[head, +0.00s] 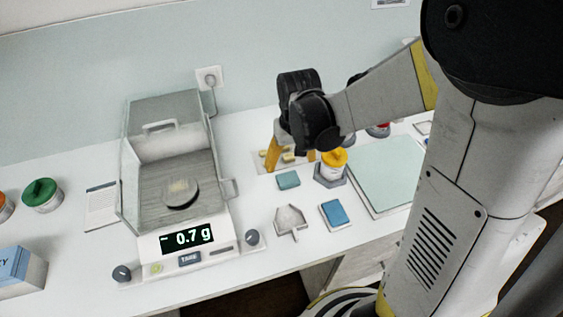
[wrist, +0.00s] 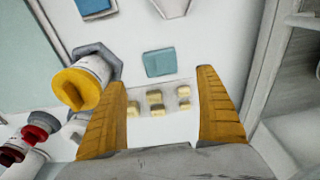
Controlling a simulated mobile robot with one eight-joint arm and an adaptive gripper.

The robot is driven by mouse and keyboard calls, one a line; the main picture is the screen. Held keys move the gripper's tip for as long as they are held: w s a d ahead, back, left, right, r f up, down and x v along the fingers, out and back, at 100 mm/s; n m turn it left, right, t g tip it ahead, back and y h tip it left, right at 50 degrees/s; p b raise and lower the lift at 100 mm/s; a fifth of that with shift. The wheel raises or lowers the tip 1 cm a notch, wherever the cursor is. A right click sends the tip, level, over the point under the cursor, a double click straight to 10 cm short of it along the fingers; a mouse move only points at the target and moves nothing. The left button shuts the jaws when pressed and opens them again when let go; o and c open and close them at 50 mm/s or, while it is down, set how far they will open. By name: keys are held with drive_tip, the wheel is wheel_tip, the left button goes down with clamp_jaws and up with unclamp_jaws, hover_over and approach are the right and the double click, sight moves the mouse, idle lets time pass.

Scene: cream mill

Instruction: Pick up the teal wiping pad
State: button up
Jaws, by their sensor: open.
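The teal wiping pad (head: 288,180) is a small flat square lying on the white bench, just in front of my gripper (head: 290,162). In the wrist view the pad (wrist: 159,62) lies beyond the fingertips, roughly centred between them. My gripper's yellow fingers (wrist: 161,78) are wide apart with nothing held. The pad is in full view and apart from the fingers.
A yellow-lidded jar (wrist: 85,82) in a grey hexagonal holder stands close beside the left finger in the wrist view. A clear tray of cream pieces (wrist: 183,90) lies between the fingers. A scoop (head: 290,221), blue pad (head: 334,213), pale mat (head: 385,172) and balance (head: 180,215) are nearby.

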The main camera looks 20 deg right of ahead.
sight(288, 178)
drive_tip(key=f, duration=0.2)
drive_tip(key=f+b, duration=0.1)
drive_tip(key=shift+w+f, duration=0.3)
drive_tip(key=shift+f, duration=0.1)
wheel_tip(288, 178, down, 5)
drive_tip(key=shift+w+a+f+b, duration=0.1)
drive_tip(key=shift+w+f+b, duration=0.05)
drive_tip(key=shift+b, duration=1.05)
drive_tip(key=c, duration=1)
drive_tip(key=shift+r+p, duration=0.4)
drive_tip(key=shift+r, duration=0.35)
wheel_tip(288, 178, up, 3)
drive_tip(key=shift+r+p, duration=0.1)
drive_tip(key=shift+p, duration=0.65)
drive_tip(key=s+d+r+p, duration=0.3)
drive_tip(key=s+d+r, duration=0.3)
drive_tip(key=s, duration=0.3)
drive_tip(key=shift+d+r, duration=0.25)
drive_tip(key=shift+d, duration=0.6)
